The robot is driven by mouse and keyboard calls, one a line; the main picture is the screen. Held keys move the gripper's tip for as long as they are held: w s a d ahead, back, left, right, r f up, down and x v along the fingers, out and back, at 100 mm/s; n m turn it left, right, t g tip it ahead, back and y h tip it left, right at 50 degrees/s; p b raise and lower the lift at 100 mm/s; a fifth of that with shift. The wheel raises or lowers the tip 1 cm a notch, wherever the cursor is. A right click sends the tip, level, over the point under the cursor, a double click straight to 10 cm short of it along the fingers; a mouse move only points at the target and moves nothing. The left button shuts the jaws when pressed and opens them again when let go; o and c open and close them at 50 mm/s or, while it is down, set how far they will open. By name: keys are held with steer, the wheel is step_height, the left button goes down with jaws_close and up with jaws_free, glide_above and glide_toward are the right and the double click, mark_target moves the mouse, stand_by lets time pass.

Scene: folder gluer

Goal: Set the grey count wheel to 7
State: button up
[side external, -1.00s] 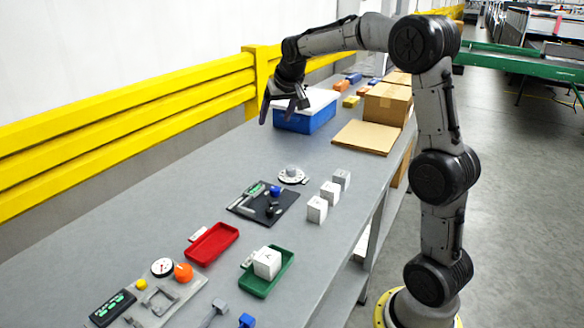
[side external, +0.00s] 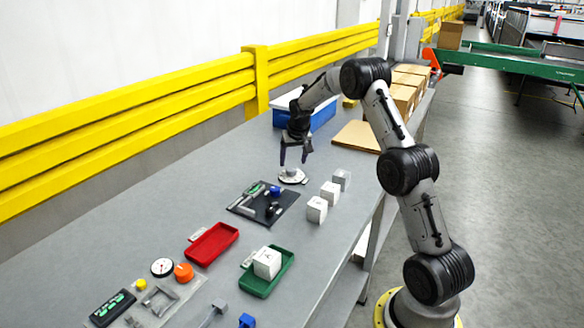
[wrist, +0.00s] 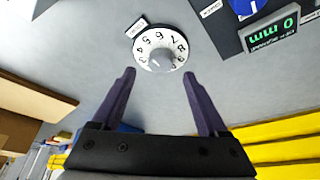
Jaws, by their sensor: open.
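The count wheel is a white numbered dial with a grey knob in its middle; it lies flat on the grey table in the side view (side external: 292,178). In the wrist view the wheel (wrist: 161,47) is ahead of the fingertips, with digits including 5, 6, 7 and 8 readable and a small label plate beside it. I cannot tell which number is set. My gripper (side external: 294,163) points down just above the wheel. In the wrist view my gripper (wrist: 159,73) is open and empty, its fingers spread to either side of the knob and apart from it.
A black panel (side external: 245,206) with a blue knob (side external: 275,190) sits close by the wheel. Several pale cubes (side external: 330,192) stand to its right. A blue bin (side external: 322,112) and a cardboard sheet (side external: 358,135) lie behind. A small display (wrist: 273,36) shows in the wrist view.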

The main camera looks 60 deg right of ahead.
mark_target(292, 169)
steer(key=shift+x, duration=2.25)
jaws_close()
